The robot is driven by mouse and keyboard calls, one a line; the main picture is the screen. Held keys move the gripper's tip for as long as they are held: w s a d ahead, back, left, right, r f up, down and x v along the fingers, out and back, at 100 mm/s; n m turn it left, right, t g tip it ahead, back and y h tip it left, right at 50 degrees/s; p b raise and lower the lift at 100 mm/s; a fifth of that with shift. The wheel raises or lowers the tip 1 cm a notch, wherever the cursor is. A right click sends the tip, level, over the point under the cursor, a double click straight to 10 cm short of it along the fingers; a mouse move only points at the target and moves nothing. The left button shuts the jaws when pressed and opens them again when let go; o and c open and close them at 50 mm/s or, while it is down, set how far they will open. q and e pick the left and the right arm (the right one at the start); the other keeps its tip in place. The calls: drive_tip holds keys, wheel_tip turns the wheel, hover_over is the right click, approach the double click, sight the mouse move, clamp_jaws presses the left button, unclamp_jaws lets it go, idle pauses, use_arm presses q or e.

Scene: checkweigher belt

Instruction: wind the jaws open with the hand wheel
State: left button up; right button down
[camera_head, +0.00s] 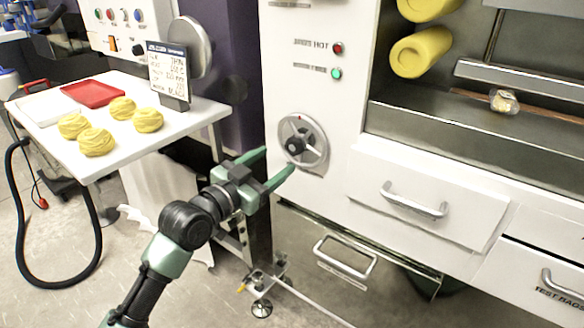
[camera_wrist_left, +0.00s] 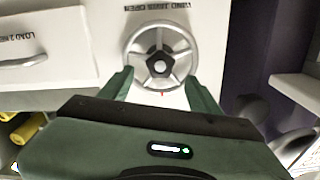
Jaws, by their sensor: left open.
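The hand wheel (camera_head: 306,144) is a grey spoked disc with a dark hub knob and a small red mark, on the white machine front. My left gripper (camera_head: 279,160) is open and empty, its green fingers pointing at the wheel from the left. In the left wrist view the wheel (camera_wrist_left: 160,52) shows just beyond the two spread fingers, in line with the gap between them; contact is not clear. Lettering about winding the jaws open is beside it. A clear packet (camera_head: 504,101) sits at the metal jaw bars (camera_head: 520,76) at upper right. My right gripper is out of view.
A white table (camera_head: 190,122) at left holds yellow noodle nests (camera_head: 97,142), a red tray (camera_head: 93,93) and a display. Drawer handles (camera_head: 414,200) stick out right of and below the wheel. Red and green lamps (camera_head: 337,48) are above it.

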sight(292, 148)
use_arm(q)
drive_tip(key=x, duration=0.7)
drive_tip(key=shift+w+d+r+b, duration=0.15)
drive_tip(key=shift+b, duration=0.15)
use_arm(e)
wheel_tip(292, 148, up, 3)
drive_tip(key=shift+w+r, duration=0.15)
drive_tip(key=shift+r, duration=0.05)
use_arm(q)
clamp_jaws()
